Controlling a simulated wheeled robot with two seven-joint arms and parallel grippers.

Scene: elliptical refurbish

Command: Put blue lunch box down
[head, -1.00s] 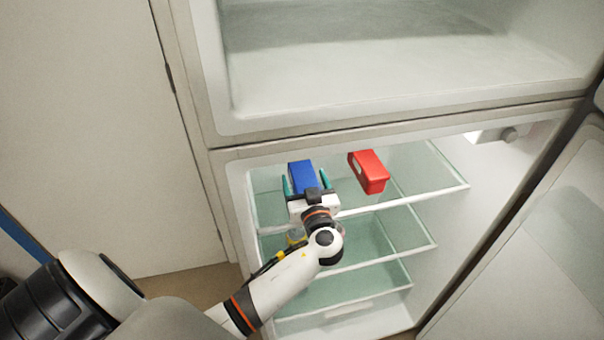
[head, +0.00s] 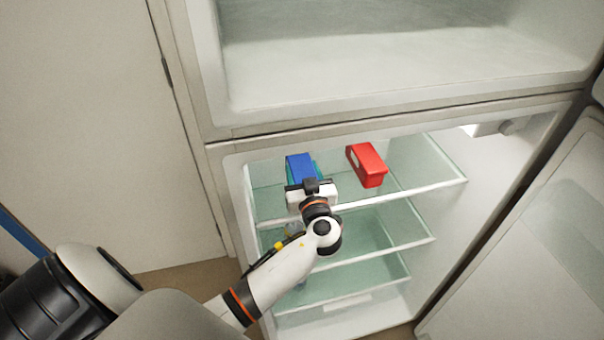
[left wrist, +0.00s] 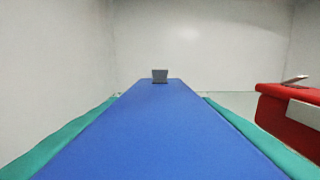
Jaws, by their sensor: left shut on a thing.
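The blue lunch box (head: 300,166) is inside the open lower fridge compartment, at the left of the top glass shelf. My right gripper is not in view.
A red box (head: 368,165) sits to the right on the same glass shelf (head: 420,184); it also shows in the left wrist view (left wrist: 285,118). More glass shelves lie below. The fridge's left wall is close to the blue box. The open fridge door (head: 520,240) stands at the right.

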